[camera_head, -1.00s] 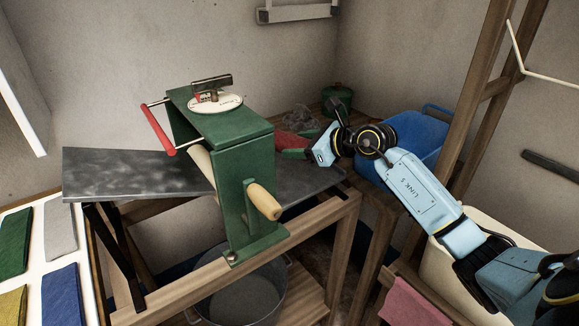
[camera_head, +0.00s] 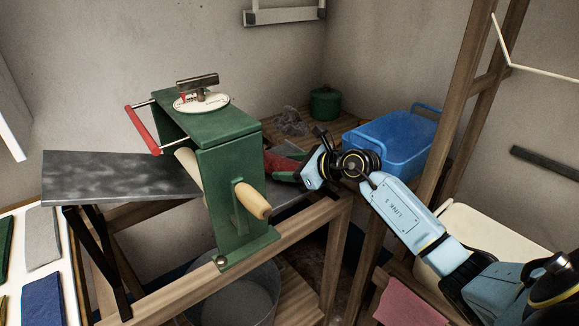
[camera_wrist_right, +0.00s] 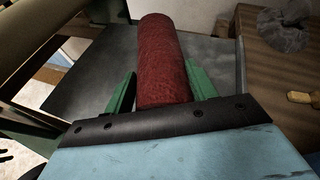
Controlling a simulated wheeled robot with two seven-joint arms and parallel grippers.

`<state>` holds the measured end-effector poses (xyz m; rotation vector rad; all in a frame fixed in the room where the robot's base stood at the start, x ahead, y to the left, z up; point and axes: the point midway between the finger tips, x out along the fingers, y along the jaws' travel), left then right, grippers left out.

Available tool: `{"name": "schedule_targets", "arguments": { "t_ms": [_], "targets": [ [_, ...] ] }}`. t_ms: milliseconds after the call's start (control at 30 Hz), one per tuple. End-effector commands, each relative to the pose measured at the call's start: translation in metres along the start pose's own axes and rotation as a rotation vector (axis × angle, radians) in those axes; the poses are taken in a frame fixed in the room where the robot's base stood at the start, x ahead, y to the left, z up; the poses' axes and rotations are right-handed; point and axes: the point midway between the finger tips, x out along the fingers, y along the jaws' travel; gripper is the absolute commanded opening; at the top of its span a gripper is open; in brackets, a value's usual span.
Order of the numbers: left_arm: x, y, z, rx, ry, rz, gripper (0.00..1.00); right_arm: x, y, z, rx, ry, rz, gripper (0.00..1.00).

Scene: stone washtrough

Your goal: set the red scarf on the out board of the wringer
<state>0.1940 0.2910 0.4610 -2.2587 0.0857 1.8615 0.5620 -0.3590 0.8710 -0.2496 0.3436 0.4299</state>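The red scarf is a rolled, dark red bundle (camera_wrist_right: 163,60), seen in the right wrist view between the green fingers. In the head view it (camera_head: 276,162) shows partly behind the wringer. My right gripper (camera_head: 285,166) is shut on it, with the fingertips against both its sides. The wringer (camera_head: 225,185) is a green frame with a red handle, pale rollers and a dial on top. The scarf is over the grey board (camera_head: 287,194) right of the wringer; I cannot tell whether it touches. Another grey board (camera_head: 115,178) is on the left. My left gripper is not in view.
A blue bin (camera_head: 395,145) and a green pot (camera_head: 325,103) stand behind my right arm. A grey cloth heap (camera_head: 289,123) lies on the wooden top. A metal tub (camera_head: 240,303) is below the wringer. Coloured cloths lie on a white surface (camera_head: 62,268) at left.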

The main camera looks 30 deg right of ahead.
Motion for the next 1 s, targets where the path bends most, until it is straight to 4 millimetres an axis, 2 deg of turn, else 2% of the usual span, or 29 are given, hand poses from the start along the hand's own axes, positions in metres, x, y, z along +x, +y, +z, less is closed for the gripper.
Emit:
{"name": "schedule_targets", "arguments": {
  "t_ms": [33,167,567,1000],
  "targets": [
    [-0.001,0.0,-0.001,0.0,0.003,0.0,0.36,0.0,0.0,0.0,0.0,0.001,0.0,0.62],
    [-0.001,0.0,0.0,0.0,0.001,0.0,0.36,0.0,0.0,0.0,0.0,0.001,0.0,0.78],
    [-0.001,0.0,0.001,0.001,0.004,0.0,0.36,-0.004,-0.001,0.002,-0.001,0.002,-0.001,0.78],
    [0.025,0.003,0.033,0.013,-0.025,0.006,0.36,-0.085,0.0,0.001,-0.001,0.006,0.001,0.78]
  ]
}}
